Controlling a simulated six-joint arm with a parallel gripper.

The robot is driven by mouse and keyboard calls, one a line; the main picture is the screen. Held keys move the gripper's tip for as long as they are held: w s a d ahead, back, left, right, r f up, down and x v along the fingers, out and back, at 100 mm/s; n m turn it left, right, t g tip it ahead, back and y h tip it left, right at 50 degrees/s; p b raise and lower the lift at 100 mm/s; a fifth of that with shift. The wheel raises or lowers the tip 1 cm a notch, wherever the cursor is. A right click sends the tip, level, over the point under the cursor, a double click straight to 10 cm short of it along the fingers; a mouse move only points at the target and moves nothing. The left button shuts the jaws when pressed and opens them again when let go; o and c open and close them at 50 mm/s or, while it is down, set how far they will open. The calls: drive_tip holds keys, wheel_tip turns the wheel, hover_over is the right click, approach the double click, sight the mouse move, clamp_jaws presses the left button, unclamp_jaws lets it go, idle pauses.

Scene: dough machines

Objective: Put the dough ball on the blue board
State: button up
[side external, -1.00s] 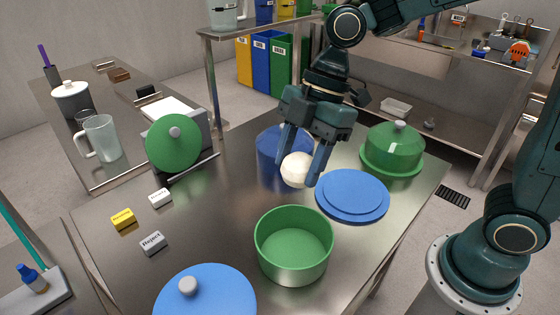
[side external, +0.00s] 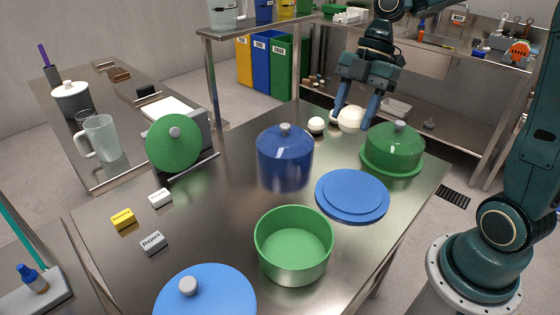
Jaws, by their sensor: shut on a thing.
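My gripper (side external: 352,117) is shut on a white dough ball (side external: 349,119), held above the far part of the steel table. The blue board (side external: 352,195) is a flat round disc on the table, nearer the camera than the held ball, with nothing on it. A second white ball (side external: 316,125) sits at the back of the table, left of my gripper. What lies directly under the held ball is partly hidden.
A blue lidded pot (side external: 285,158) stands left of the board, and a green lidded pot (side external: 393,148) behind it to the right. An open green pot (side external: 293,243) is in front. A blue lid (side external: 205,292) lies at the front edge. Small labelled blocks (side external: 152,243) are at left.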

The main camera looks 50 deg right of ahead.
drive_tip(key=d, duration=0.2)
drive_tip(key=s+d, duration=0.1)
drive_tip(key=d, duration=0.1)
drive_tip(key=shift+s+d+r, duration=0.1)
drive_tip(key=shift+d+r, duration=0.05)
drive_tip(key=shift+d, duration=0.2)
wheel_tip(320, 180, down, 16)
drive_tip(key=shift+f, duration=0.1)
idle(0.4)
drive_tip(key=shift+f, duration=0.1)
drive_tip(key=shift+f, duration=1.8)
drive_tip(key=shift+f, duration=0.15)
drive_tip(key=o, duration=1)
